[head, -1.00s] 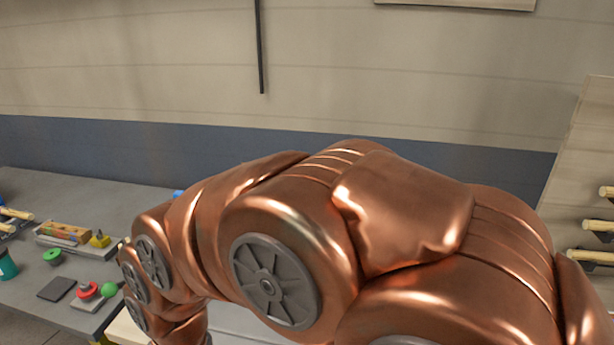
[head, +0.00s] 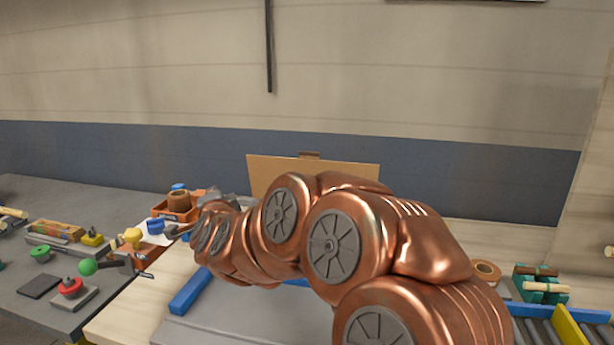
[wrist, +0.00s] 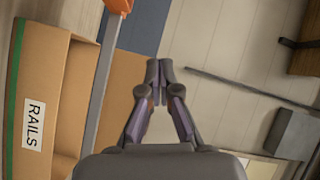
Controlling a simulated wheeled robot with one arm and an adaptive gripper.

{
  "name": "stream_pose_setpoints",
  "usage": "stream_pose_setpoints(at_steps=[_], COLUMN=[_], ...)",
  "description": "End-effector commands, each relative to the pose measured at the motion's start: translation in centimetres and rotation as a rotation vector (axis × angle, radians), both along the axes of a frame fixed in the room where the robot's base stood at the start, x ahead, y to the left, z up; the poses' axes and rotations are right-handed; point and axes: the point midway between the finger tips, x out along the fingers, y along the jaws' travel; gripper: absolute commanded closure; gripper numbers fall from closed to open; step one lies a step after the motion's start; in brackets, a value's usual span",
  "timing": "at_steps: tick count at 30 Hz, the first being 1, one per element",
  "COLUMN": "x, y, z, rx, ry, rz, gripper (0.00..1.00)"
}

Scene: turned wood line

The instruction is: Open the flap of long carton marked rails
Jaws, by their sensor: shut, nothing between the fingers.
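The long carton (wrist: 45,75) stands at the left of the wrist view. It is brown cardboard with a green strip along its edge and a white label (wrist: 33,124) reading RAILS. In the head view an upright cardboard panel (head: 310,174) with a small tab on top rises behind my arm; its lower part is hidden. I cannot tell whether it is the carton's flap. My gripper (wrist: 158,68) is shut and empty. In the wrist view it appears right of the carton, apart from it. The head view does not show its fingers clearly.
An orange bin (head: 168,211) stands left of my wrist. The grey bench (head: 30,200) at the left bears small parts and trays. A tape roll (head: 486,271) and a roller conveyor (head: 540,326) lie at the right. The wall is behind.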

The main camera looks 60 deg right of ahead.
Motion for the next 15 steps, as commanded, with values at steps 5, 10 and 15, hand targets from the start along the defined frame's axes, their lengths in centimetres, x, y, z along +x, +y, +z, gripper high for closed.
stream_pose_setpoints(at_steps=[5,10,15], x=[-4.7,-9.2,-11.5], y=[-8.4,-13.1,-14.9], z=[-1.0,-1.0,-0.9], rx=[0.013,0.0,-0.013], ry=[-0.21,-0.349,-0.409], rz=[-0.278,-0.463,-0.545], gripper=[1.0,1.0,1.0])
